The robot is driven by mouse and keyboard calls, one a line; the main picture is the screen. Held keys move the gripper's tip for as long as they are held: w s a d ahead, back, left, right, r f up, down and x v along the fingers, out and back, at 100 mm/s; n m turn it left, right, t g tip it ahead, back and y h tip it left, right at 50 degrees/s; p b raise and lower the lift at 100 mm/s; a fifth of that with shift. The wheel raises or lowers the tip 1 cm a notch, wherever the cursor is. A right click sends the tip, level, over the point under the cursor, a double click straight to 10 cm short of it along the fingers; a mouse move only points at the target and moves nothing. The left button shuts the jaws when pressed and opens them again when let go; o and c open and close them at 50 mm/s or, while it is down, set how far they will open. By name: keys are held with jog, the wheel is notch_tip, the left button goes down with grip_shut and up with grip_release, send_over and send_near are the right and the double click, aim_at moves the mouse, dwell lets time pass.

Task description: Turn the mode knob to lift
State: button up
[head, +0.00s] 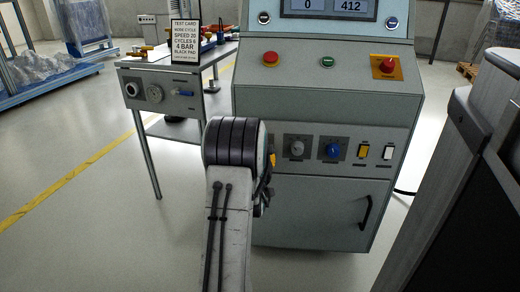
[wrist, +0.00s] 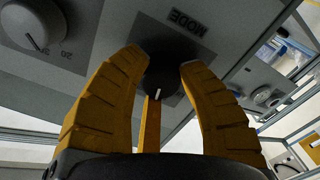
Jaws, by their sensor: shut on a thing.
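The mode knob (wrist: 163,84) is dark and round, with a white pointer mark facing the lower edge of the wrist view. The upside-down MODE label (wrist: 188,22) is on the grey panel beside it. My gripper (wrist: 161,64) has its yellow ribbed fingers on either side of the knob, shut on it. In the head view the knob is hidden behind my arm, and only a bit of my gripper (head: 271,162) shows at the front of the grey cabinet (head: 320,215). The lift marking is not readable.
A numbered dial (wrist: 33,25) sits close to the left finger in the wrist view. In the head view, a grey knob (head: 296,148), a blue knob (head: 333,150) and two switches line the panel. A red emergency knob (head: 388,65) is above. A bench (head: 150,70) stands left.

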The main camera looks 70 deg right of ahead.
jog(key=n, duration=0.4)
jog(key=shift+f+n, duration=0.1)
jog(key=shift+n, duration=0.2)
jog(key=n, duration=0.4)
jog(key=shift+s+n, duration=0.1)
jog(key=shift+n, duration=0.2)
jog(key=o, duration=1.2)
jog(key=shift+d, duration=0.1)
jog(key=shift+v, duration=3.8)
